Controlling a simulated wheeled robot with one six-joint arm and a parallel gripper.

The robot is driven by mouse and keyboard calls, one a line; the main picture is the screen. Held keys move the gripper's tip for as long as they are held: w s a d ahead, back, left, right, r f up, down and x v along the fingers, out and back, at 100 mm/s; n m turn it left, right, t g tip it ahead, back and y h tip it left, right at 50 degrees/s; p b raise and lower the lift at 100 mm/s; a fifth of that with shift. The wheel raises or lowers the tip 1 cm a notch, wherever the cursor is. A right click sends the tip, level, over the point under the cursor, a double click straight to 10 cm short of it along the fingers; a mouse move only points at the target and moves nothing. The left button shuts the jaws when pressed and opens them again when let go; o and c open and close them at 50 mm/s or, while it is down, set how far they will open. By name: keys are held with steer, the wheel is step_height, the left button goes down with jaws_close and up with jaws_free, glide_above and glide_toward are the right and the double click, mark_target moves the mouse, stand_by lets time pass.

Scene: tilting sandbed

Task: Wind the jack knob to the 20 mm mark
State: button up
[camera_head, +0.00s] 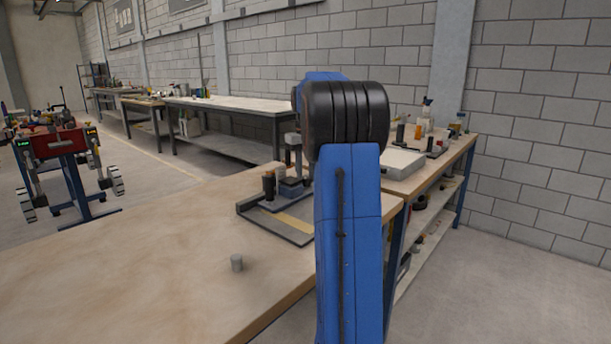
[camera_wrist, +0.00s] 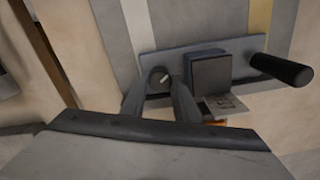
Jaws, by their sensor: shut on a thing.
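In the wrist view my gripper (camera_wrist: 160,92) has its two fingers on either side of a small dark round knob (camera_wrist: 158,76) with a pale mark on top. It is shut on this knob. The knob sits at the left part of a grey plate, beside a dark grey block (camera_wrist: 209,72). A small plate with faint markings (camera_wrist: 222,104) lies by the block; its figures are too small to read. In the head view the sandbed rig (camera_head: 275,226) stands on the near bench, and my blue arm hides its right side and the knob.
A black cylindrical handle (camera_wrist: 283,70) sticks out right of the block in the wrist view. A cluttered side bench (camera_head: 448,152) stands behind my arm.

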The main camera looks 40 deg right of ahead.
steer(key=m, duration=0.4)
steer(key=shift+m, duration=0.3)
steer(key=m, duration=0.3)
steer(key=shift+m, duration=0.4)
steer(key=m, duration=1)
steer(key=shift+m, duration=0.4)
steer(key=m, duration=0.3)
steer(key=shift+m, duration=0.3)
steer(key=m, duration=0.6)
steer(key=shift+m, duration=0.3)
